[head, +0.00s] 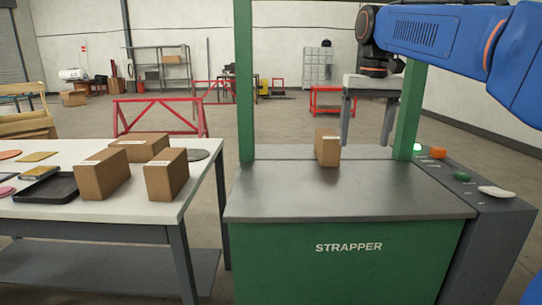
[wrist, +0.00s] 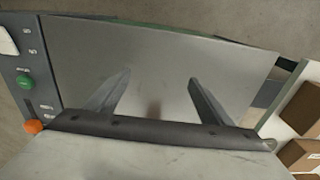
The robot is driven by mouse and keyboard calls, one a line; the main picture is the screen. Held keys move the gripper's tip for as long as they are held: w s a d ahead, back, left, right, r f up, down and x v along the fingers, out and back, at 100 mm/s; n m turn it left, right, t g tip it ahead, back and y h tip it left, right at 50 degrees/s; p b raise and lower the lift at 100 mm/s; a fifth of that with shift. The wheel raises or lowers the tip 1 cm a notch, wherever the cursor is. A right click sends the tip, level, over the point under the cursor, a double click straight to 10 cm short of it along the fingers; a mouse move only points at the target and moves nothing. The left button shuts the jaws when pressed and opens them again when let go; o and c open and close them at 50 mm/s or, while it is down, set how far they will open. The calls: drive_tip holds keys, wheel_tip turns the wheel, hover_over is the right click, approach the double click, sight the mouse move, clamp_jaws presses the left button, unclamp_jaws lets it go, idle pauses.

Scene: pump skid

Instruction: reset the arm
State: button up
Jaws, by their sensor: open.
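My blue arm comes in at the upper right of the head view, in front of the right green post. My gripper (head: 366,142) hangs below its dark wrist joint with the two grey fingers pointing down, wide apart and empty. It is above the right part of the strapper (head: 300,205), clear of its grey top. In the wrist view both fingers (wrist: 160,75) stand spread over the bare metal top with nothing between their tips. A brown carton (head: 327,148) stands upright on the strapper, left of my gripper; it is not clearly seen in the wrist view.
A green post (head: 246,80) rises on the strapper's left and another (head: 412,105) beside my gripper. A white table (head: 60,205) with cartons and a black tray (head: 48,188) stands left.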

drive_tip(key=s+d+f+t, duration=0.2)
drive_tip(key=s+f, duration=1.2)
drive_tip(key=s+d+f+t, duration=0.2)
drive_tip(key=s+d+f, duration=0.1)
drive_tip(key=s+f, duration=1.1)
drive_tip(key=shift+d+f, duration=0.15)
drive_tip(key=shift+f, duration=0.55)
